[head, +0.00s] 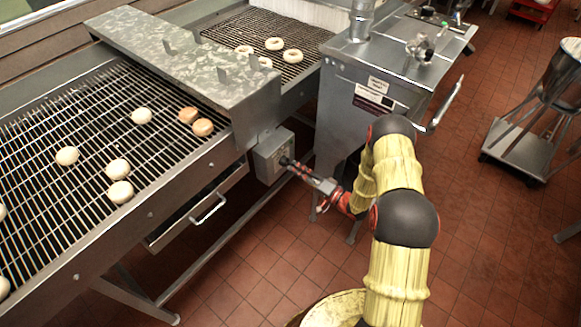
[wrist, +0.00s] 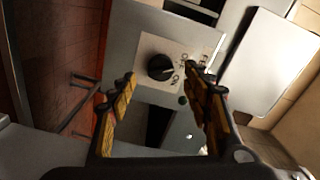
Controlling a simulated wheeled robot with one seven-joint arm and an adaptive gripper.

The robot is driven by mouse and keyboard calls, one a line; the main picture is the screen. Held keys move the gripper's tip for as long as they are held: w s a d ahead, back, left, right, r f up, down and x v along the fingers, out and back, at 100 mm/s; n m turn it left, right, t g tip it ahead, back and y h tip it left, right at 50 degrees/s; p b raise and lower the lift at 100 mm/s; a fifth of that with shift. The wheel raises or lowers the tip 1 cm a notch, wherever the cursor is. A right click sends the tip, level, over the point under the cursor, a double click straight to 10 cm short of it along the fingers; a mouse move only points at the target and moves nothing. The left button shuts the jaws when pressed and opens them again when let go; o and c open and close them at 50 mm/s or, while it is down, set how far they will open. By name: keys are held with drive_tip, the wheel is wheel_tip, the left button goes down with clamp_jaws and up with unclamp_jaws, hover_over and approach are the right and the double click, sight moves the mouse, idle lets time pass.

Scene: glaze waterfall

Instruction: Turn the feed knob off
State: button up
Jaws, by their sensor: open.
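The feed knob (wrist: 160,67) is a round black dial on a pale label plate (wrist: 146,46) in the wrist view. Markings show around the dial, too small to read for certain. It is mounted on a grey control box (head: 268,158) on the side of the conveyor. My gripper (head: 290,164) reaches toward the box face in the head view and hides the knob there. In the wrist view my gripper (wrist: 163,88) is open, with one finger on each side of the picture. The knob appears between and beyond the fingertips, nearer the right finger. I cannot tell whether any finger touches it.
The wire conveyor (head: 60,130) carries several doughnuts, under a metal hood (head: 185,55). A drawer with a handle (head: 208,208) hangs below. A steel cabinet (head: 350,100) stands right of the box, close to my arm. A wheeled stand (head: 515,150) is farther right. Tiled floor lies open between.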

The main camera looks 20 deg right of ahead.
drive_tip(key=v, duration=0.7)
drive_tip(key=shift+s, duration=0.1)
